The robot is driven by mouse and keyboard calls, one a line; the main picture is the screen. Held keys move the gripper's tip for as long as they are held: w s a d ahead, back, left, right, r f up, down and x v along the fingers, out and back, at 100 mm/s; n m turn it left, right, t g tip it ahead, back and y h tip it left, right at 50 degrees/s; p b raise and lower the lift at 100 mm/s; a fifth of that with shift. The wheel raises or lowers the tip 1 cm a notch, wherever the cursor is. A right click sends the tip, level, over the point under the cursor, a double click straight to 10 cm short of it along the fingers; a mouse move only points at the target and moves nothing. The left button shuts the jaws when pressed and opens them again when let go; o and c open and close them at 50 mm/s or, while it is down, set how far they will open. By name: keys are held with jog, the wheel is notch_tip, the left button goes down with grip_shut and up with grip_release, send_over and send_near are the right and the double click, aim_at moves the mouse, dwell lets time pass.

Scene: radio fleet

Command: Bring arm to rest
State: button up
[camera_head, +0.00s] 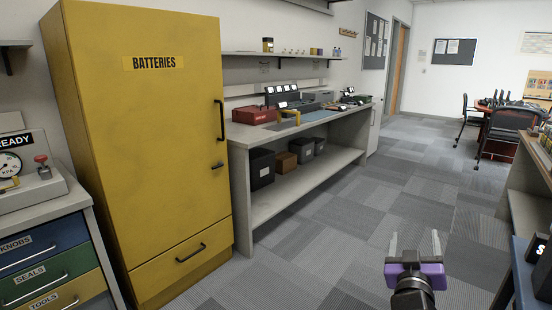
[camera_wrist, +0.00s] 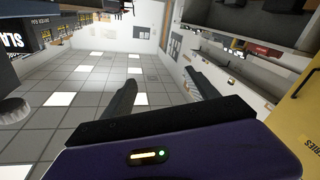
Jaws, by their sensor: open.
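My gripper (camera_head: 414,250) is at the lower right of the head view, raised in front of the grey carpet. Its two fingers stand apart with nothing between them, and its body is purple. In the wrist view my gripper (camera_wrist: 160,98) shows its dark fingers spread and empty, above a purple housing with a small lit indicator. The wrist view is upside down, with the ceiling filling much of its left and middle. My gripper touches nothing that I can see.
A yellow cabinet (camera_head: 146,120) marked BATTERIES stands shut at the left. Right of it is a grey workbench (camera_head: 242,206) with bins below. A drawer unit (camera_head: 90,222) is at the far left, a shelf unit (camera_head: 524,212) at the right edge. The carpet between (camera_head: 330,230) is clear.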

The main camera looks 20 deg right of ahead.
jog(key=s+a+f+n+t+y, duration=0.2)
jog(key=s+a+f+y, duration=0.1)
jog(key=a, duration=0.4)
jog(key=s+a+f+n+t+y, duration=0.2)
jog(key=s+a+f+y, duration=0.15)
jog(key=a, duration=0.35)
jog(key=s+a+f+n+t+y, duration=0.2)
jog(key=s+a+y, duration=0.15)
jog(key=a, duration=0.45)
jog(key=s+a+f+g+y, duration=0.15)
jog(key=s+a, duration=0.35)
jog(key=s, duration=0.7)
jog(key=s+a+f+g+y, duration=0.1)
jog(key=s+a+g+y, duration=0.3)
jog(key=s, duration=0.8)
notch_tip(320, 180, up, 16)
jog(key=t+h+p, duration=0.1)
jog(key=t+p, duration=0.1)
jog(key=p, duration=1.4)
jog(key=shift+w+a+f+p, duration=0.15)
jog(key=shift+a+f+p, duration=0.05)
jog(key=shift+a+p, duration=0.2)
